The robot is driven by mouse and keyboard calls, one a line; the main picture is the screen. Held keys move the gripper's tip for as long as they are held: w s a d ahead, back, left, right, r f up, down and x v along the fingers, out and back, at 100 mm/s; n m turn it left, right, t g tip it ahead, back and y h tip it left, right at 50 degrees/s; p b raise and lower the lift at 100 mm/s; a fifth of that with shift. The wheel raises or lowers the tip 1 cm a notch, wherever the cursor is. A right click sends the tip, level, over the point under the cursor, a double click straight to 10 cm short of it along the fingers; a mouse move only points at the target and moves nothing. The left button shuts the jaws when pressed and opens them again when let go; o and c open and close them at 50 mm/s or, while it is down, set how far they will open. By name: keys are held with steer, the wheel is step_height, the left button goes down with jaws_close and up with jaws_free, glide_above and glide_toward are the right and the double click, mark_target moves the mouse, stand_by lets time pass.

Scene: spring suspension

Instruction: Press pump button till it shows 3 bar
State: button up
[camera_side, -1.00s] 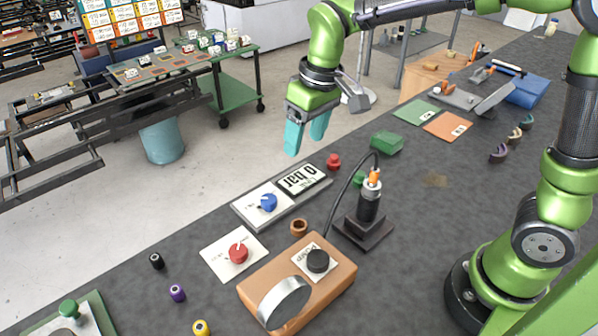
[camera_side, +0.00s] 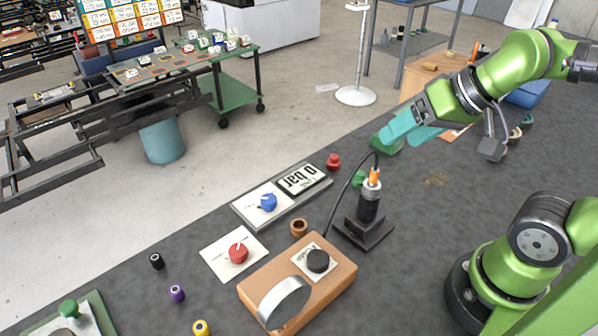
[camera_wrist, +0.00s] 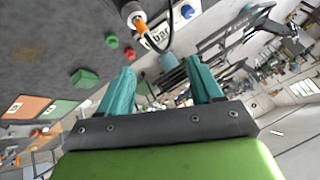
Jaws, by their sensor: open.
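The pump is an orange-brown box (camera_side: 285,289) at the front of the dark table, with a round black button (camera_side: 318,261) on a white label plate and a silver cylinder on its top. The display (camera_side: 301,180) reads 0 bar and stands beside a white plate with a blue knob (camera_side: 267,202). My gripper (camera_side: 405,130) is open and empty, tilted to the left, above the table behind the pump. In the wrist view its two teal fingers (camera_wrist: 160,92) are apart, and part of the display (camera_wrist: 158,38) shows at the top.
A black suspension strut (camera_side: 369,205) with an orange top and a cable stands between my gripper and the pump. A red knob (camera_side: 238,252) on a white plate lies left of the pump. A green block (camera_wrist: 84,78) lies near my gripper.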

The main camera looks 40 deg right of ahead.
steer(key=shift+c, duration=0.5)
jaws_close()
stand_by(1.2)
